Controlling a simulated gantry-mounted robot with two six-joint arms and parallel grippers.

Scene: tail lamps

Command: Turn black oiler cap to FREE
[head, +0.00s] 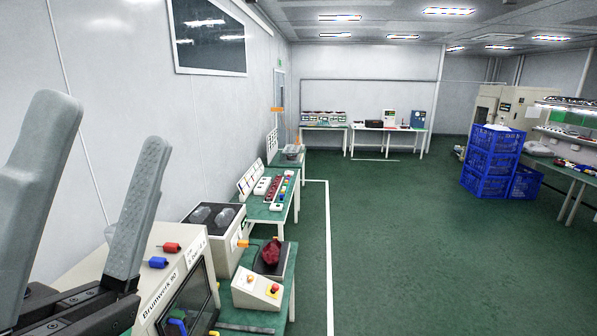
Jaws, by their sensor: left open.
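My left gripper (106,125) fills the lower left of the head view, with its two grey fingers pointing up and spread apart, nothing between them. Just behind it stands a cream machine box (110,262) marked "Brunwerk", with a red knob (171,247), a blue knob (156,262) and a dark screen (188,302). I cannot make out a black oiler cap or a FREE mark. The gripper covers part of the box. My right gripper is not in view.
Green-topped tables (262,317) line the left wall, with a control box (258,289) and a dark red item (271,252). Blue crates (491,163) are stacked at the right near another bench. The green floor (410,240) between is open.

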